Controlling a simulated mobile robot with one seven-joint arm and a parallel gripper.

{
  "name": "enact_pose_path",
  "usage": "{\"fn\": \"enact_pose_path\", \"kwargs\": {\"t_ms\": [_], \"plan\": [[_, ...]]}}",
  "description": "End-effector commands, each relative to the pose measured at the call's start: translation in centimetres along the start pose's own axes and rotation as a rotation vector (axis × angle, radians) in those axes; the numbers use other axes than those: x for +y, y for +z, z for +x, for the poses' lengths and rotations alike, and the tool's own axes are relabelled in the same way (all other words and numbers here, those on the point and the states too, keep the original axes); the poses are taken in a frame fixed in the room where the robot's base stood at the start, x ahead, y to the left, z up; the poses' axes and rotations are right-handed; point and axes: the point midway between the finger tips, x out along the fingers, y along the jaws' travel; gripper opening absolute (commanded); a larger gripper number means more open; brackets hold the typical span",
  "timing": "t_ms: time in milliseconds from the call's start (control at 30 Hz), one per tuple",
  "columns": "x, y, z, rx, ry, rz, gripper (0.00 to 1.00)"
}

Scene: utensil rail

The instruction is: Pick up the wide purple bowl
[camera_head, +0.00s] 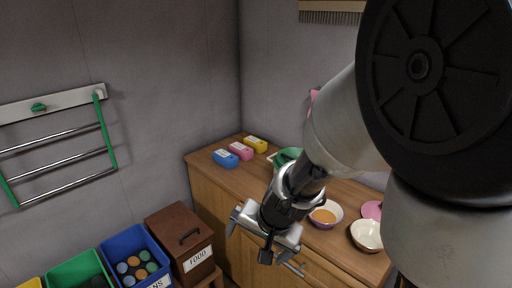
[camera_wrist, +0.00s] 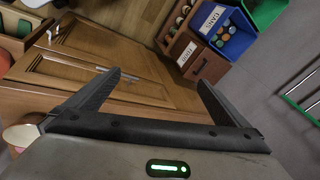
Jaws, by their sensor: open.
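The wide purple bowl (camera_head: 325,214) stands on the wooden counter (camera_head: 346,257) in the head view, just right of my wrist. Its outside is purple and its inside looks pale with an orange patch. My wrist hides part of its left side. My gripper (camera_head: 262,240) is open and empty, in front of the counter and left of the bowl, apart from it. The purple bowl cannot be made out for certain there.
A cream bowl (camera_head: 367,235) and a pink item (camera_head: 372,210) stand right of the purple bowl. A green container (camera_head: 287,156) and blue, pink and yellow boxes (camera_head: 240,151) sit farther back. A brown FOOD box (camera_head: 183,242) and blue bin (camera_head: 134,258) stand left of the cabinet.

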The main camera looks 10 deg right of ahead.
Motion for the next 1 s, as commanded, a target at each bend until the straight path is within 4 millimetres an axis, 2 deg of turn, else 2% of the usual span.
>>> {"fn": "enact_pose_path", "kwargs": {"t_ms": [33,100,200,233,300,400,500,667,767,1000], "plan": [[1.6,0.1,3.6,0.027,0.07,0.034,1.0],[3.8,-0.8,6.9,0.107,0.162,0.086,1.0],[7.4,-2.9,10.0,0.27,0.298,0.125,1.0],[8.4,-3.8,10.4,0.328,0.335,0.129,1.0],[10.2,-5.8,10.7,0.469,0.409,0.126,1.0],[11.6,-8.6,9.6,0.665,0.482,0.107,1.0],[11.7,-10.6,8.0,0.82,0.516,0.085,1.0],[11.4,-12.3,6.3,0.951,0.532,0.068,1.0],[12.0,-13.3,6.7,0.971,0.537,0.068,1.0],[14.5,-17.1,9.2,0.968,0.536,0.073,1.0]]}}
